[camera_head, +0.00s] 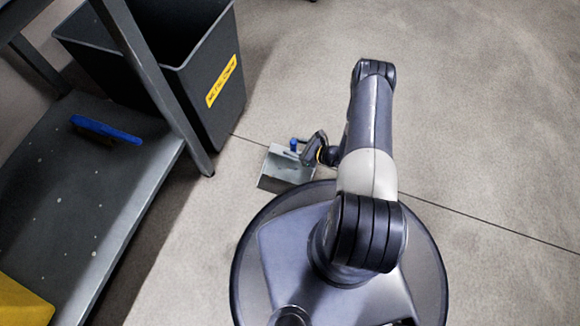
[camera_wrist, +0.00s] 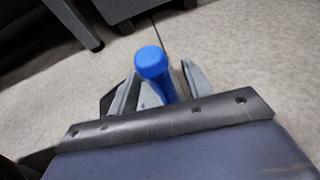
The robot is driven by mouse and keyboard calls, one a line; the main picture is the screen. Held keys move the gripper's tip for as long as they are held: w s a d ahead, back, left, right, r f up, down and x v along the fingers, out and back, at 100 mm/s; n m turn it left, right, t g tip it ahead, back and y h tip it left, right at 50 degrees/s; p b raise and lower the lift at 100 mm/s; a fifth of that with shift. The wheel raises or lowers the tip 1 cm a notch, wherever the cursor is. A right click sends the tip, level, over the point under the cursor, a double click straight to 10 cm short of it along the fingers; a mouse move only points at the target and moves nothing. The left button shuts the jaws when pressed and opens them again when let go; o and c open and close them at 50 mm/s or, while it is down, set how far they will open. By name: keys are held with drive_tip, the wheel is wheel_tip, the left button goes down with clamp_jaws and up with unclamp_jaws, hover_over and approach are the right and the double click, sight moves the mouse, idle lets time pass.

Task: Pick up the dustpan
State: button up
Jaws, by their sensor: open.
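The dustpan (camera_head: 283,172) is a grey metal pan with a blue handle (camera_head: 294,145), lying on the concrete floor just ahead of my base. In the wrist view the blue handle (camera_wrist: 155,72) points up toward the camera and stands between the two jaws. My gripper (camera_wrist: 152,90) is open, with one finger on each side of the handle. In the head view my gripper (camera_head: 303,146) is small and beside the handle, partly hidden by my own wrist. Whether either finger touches the handle cannot be told.
A dark grey bin (camera_head: 215,110) with a yellow label stands at the upper left. A metal rack with a low shelf (camera_head: 75,190) is on the left, holding a blue-handled item (camera_head: 105,129) and a yellow object (camera_head: 20,303). The floor to the right is clear.

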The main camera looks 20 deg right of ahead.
drive_tip(key=shift+w+a+f, duration=0.1)
drive_tip(key=shift+w+a, duration=0.05)
drive_tip(key=shift+a, duration=0.05)
drive_tip(key=shift+c, duration=0.2)
clamp_jaws()
